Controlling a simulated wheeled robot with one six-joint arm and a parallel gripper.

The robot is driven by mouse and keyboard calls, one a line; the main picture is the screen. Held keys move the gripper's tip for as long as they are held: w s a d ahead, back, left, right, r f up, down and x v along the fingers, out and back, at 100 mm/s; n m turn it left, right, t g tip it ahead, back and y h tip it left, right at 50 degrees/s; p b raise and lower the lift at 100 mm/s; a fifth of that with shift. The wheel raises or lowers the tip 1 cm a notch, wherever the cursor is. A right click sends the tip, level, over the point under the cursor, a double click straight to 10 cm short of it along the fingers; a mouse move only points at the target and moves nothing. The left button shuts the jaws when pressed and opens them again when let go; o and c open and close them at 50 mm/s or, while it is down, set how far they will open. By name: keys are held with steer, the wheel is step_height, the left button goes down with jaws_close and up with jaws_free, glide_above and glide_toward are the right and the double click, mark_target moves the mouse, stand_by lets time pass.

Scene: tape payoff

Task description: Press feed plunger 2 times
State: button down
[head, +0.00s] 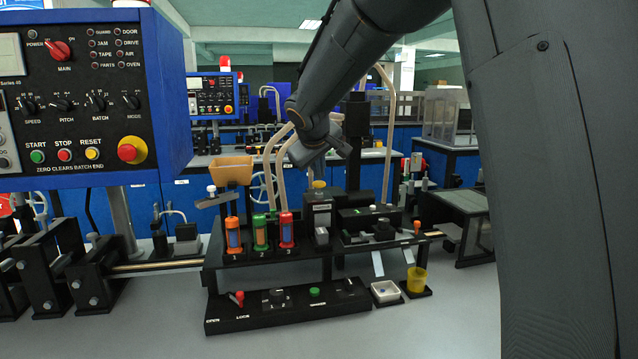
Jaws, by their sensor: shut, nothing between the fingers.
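No label that I can read marks the feed plunger. A yellow-topped knob (319,184) stands on a black box (320,212) in the middle of the tape fixture. A green button (314,292) sits on the low front panel (250,319). I cannot tell which of these is the plunger. My gripper (341,150) is at the end of my arm, above the fixture and apart from it. It appears above and slightly right of the yellow-topped knob. It is shut and empty. My arm hides part of the background.
Orange, green and red tubes (260,233) numbered 1 to 3 stand left of the black box. An orange hopper (231,170) is behind them. A white tray (385,291) and yellow cup (416,280) sit at right. A blue control cabinet (165,90) fills the upper left.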

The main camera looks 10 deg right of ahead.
mark_target(319, 183)
steer(key=shift+f+b, duration=1)
steer(key=shift+f, duration=0.05)
stand_by(0.9)
steer(key=shift+r+p, duration=1.25)
steer(key=shift+r, duration=0.45)
step_height(319, 183, up, 5)
steer(key=p, duration=0.4)
